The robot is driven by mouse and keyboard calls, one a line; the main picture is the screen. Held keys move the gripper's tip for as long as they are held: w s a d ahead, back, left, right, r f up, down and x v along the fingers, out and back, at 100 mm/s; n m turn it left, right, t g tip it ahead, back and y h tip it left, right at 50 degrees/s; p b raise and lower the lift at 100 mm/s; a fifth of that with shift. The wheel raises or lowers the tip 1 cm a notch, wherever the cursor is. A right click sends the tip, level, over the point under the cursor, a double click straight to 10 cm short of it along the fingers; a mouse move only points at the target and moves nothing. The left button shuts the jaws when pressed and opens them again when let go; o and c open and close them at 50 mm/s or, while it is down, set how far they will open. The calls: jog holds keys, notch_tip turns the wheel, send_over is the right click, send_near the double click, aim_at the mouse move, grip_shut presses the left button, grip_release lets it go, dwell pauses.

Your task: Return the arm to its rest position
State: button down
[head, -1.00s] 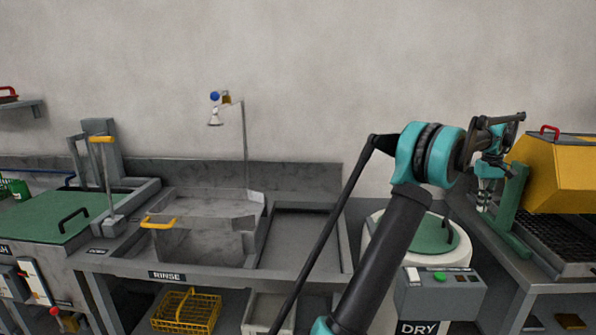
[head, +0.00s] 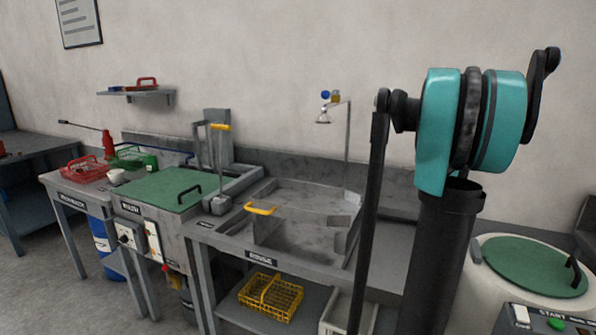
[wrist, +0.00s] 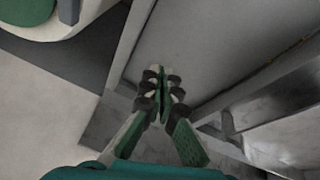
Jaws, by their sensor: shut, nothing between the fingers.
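My arm, black with a teal elbow joint, stands folded up on the right side of the head view; its gripper is out of sight there. In the wrist view my gripper (wrist: 160,72) has its fingers together with nothing between them. It hangs over a grey metal surface beside the sink bench, touching nothing that I can see.
The rinse sink (head: 300,215) has a tap (head: 324,112) above it. A yellow basket (head: 270,296) sits on the shelf below. A green-lidded wash tank (head: 160,190) is to the left, a green-lidded dryer (head: 535,268) to the right. Grey floor is clear at lower left.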

jog(key=s+a+f+t, duration=0.1)
jog(key=s+a+f, duration=0.1)
jog(key=a, duration=0.7)
jog(key=s+a+f+n+t+y, duration=0.1)
jog(key=s+a+f, duration=0.2)
jog(key=a, duration=0.7)
jog(key=s+a+f+n+t+y, duration=0.1)
jog(key=s+a+f, duration=0.1)
jog(key=a, duration=0.8)
jog(key=shift+s+a+f, duration=0.1)
jog(key=shift+s+a, duration=0.05)
jog(key=shift+s, duration=0.3)
jog(key=shift+s+a+f, duration=0.1)
jog(key=shift+s, duration=0.35)
jog(key=shift+s+a+f+t, duration=0.3)
jog(key=shift+s+a, duration=0.4)
jog(key=shift+a, duration=0.15)
jog(key=s+f+g, duration=0.3)
jog(key=s+f, duration=0.4)
jog(key=s, duration=0.5)
jog(key=shift+d, duration=0.25)
